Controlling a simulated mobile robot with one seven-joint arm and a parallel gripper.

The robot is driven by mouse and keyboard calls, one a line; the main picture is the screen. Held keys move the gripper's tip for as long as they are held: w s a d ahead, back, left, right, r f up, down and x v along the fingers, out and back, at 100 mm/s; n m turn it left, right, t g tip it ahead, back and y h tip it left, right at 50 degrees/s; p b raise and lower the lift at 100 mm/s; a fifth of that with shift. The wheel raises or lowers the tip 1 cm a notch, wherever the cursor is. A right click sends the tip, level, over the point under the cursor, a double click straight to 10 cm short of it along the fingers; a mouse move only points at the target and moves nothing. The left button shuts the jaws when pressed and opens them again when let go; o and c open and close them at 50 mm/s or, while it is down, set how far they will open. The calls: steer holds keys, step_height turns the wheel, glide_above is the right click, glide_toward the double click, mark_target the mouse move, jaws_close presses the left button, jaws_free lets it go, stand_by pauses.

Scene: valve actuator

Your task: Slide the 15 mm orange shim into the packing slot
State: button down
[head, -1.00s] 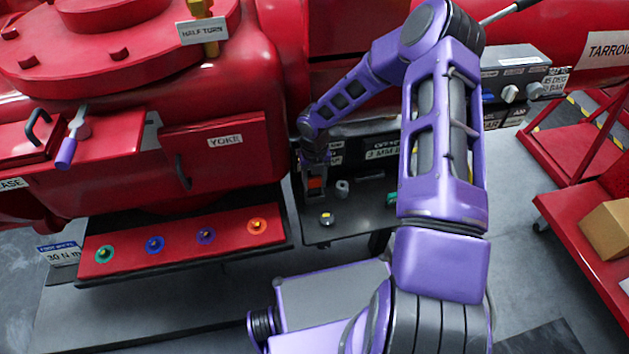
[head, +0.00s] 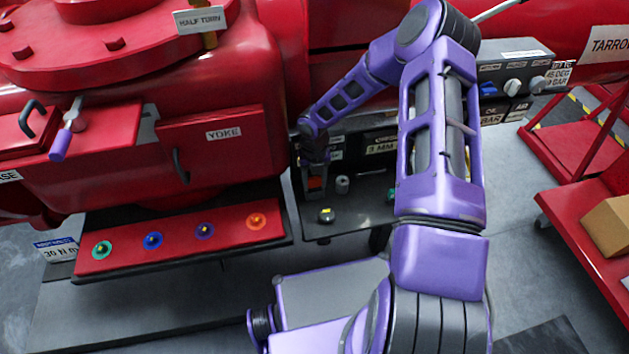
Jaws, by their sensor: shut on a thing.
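My gripper (head: 314,172) points down over the left part of a dark shelf, in front of the dark panel beside the red body. It is shut on the orange shim (head: 315,183), a small orange-red block showing low between the fingers. The fingers are small and partly dark here, so their exact contact is hard to make out. I cannot pick out the packing slot; the labels on the dark panel (head: 381,149) are partly hidden by my arm. I cannot tell whether the shim touches the shelf or panel.
A red tray (head: 180,258) with several coloured rings lies left. The red YOKE door (head: 222,150) stands close left.

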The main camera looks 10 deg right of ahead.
mark_target(315, 178)
steer(key=shift+r, duration=0.1)
steer(key=shift+r+p, duration=0.8)
steer(key=shift+p, duration=0.05)
steer(key=shift+p, duration=0.3)
stand_by(1.2)
steer(key=shift+f+b, duration=0.6)
steer(key=shift+f, duration=0.35)
steer(key=shift+c, duration=1.2)
jaws_free()
steer(key=shift+s+r, duration=0.1)
step_height(315, 178, up, 17)
steer(key=p, duration=0.2)
steer(key=shift+r+p, duration=0.2)
steer(key=shift+p, duration=0.1)
